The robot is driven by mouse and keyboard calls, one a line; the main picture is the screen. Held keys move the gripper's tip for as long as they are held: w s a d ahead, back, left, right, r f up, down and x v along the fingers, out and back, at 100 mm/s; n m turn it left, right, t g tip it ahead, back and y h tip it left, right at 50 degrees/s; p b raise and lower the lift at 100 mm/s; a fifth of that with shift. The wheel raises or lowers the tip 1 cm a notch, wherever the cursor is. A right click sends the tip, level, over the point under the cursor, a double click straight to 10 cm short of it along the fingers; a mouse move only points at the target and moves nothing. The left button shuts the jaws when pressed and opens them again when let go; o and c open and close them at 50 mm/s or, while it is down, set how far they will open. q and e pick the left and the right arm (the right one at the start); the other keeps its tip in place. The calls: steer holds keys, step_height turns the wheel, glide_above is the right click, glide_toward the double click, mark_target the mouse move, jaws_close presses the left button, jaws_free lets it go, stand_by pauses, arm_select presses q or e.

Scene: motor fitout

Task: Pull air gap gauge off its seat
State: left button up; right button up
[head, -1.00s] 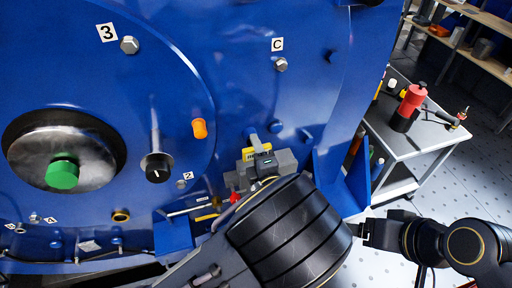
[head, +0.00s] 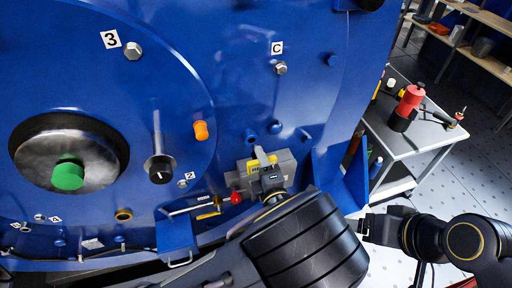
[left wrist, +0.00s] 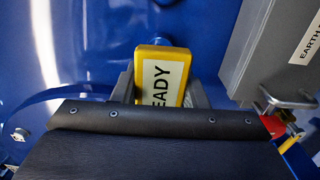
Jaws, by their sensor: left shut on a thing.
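The air gap gauge, as I take it, is a yellow block (head: 263,160) low on the blue motor's face. In the left wrist view it is the yellow block (left wrist: 160,75) with a white label reading "EADY", its first letter hidden. My left gripper (head: 262,168) is shut on it, with one grey finger on each side in the left wrist view (left wrist: 160,92). A blue stub shows behind the block's top there. Whether the block still touches its seat is unclear. My right gripper (head: 365,228) hangs away from the motor at the right; its jaws are too small to judge.
A grey box (left wrist: 285,50) labelled "EARTH" stands close beside the block. A red knob (head: 236,198) and a blue bracket (head: 175,240) lie left of my left gripper. A grey trolley (head: 437,137) with a red and black tool (head: 408,105) stands at the right.

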arm_select(q)
steer(key=shift+s+d+p, duration=0.25)
steer(key=shift+s+p, duration=0.05)
steer(key=shift+s, duration=0.4)
